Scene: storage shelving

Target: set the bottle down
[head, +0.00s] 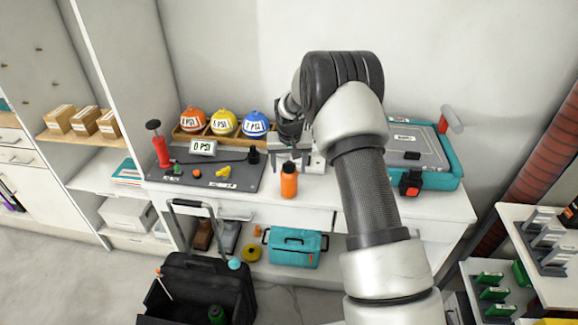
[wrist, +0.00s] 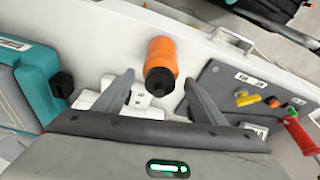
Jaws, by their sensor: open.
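An orange bottle (head: 289,181) with a dark cap stands upright on the white countertop (head: 340,192) near its front edge. In the wrist view the bottle (wrist: 163,58) lies just beyond the fingertips, centred between them. My gripper (wrist: 158,86) is open, with a finger on either side and nothing between them. In the head view my gripper (head: 292,140) is behind the bottle, partly hidden by my own arm. No contact between the fingers and the bottle shows.
Left on the counter are a grey mat (head: 215,178), a red pump (head: 160,150) and orange, yellow and blue balls (head: 224,122) in a wooden tray. A teal case (head: 445,175) stands right. A teal toolbox (head: 292,250) sits on the shelf below. An open black bag (head: 205,285) is on the floor.

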